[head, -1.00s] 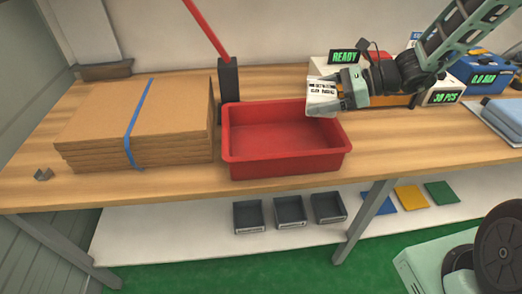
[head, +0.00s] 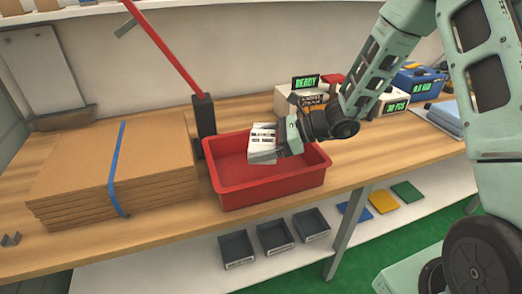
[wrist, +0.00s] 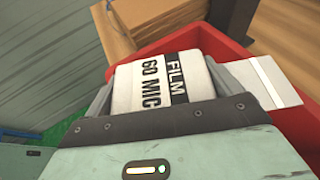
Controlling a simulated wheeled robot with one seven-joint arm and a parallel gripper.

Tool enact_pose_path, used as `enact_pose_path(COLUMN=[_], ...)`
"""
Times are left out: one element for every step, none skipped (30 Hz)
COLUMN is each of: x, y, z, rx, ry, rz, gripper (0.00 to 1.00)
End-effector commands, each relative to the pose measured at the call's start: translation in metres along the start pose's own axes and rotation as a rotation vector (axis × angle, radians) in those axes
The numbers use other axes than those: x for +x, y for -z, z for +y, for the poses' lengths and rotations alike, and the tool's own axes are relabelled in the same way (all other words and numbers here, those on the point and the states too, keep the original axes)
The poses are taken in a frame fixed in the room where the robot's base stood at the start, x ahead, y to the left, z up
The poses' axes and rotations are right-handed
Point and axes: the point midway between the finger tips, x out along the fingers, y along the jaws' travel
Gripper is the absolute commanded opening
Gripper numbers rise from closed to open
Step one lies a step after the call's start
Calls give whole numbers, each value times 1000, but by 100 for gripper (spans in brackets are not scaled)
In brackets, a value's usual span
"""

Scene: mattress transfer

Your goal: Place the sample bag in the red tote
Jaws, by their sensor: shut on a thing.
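The sample bag (head: 263,146) is a white packet with black print. My gripper (head: 280,142) is shut on it and holds it over the red tote (head: 270,189), within its rim as seen from the head. In the wrist view the bag (wrist: 160,82) sits between my fingers, with the words "FILM" and "60 MIC" showing. The tote's red wall (wrist: 300,75) shows behind and beside it in that view. How high the bag is above the tote floor is hard to tell. Part of the tote's inside is hidden by the bag and my gripper.
A strapped stack of cardboard (head: 110,175) lies left of the tote. A red lever on a dark post (head: 204,125) stands behind it. Devices with displays, one reading "READY" (head: 306,81), stand at the back right. Grey bins (head: 273,236) sit on the shelf below.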

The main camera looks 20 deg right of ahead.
Motion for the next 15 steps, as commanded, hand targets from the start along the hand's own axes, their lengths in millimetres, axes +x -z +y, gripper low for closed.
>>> enact_pose_path(x=[4, 5, 7, 8, 8, 8, 8, 8, 8, 8, 8, 8, 8, 9, 9], y=[7, 11, 15, 16, 18, 19, 19, 19, 19, 19, 19, 19, 20, 20, 22], z=[0, 0, 0, 0, 0, 0, 0, 0, 0, 0, 0, 0, 0, 0, 0], rx=[3, 3, 1, 0, 0, -1, -1, -1, -2, -2, -2, -2, -2, -1, -1], ry=[-3, -3, -3, -2, -1, -1, 0, 0, 0, 0, 0, 0, 0, 0, 0], rz=[-1, -1, -1, -1, -1, -1, -1, -1, -1, -1, -1, -1, -1, -1, -1], gripper=[61, 61, 61, 61, 61, 61, 61, 61, 61, 61, 61, 61, 61, 61, 61])
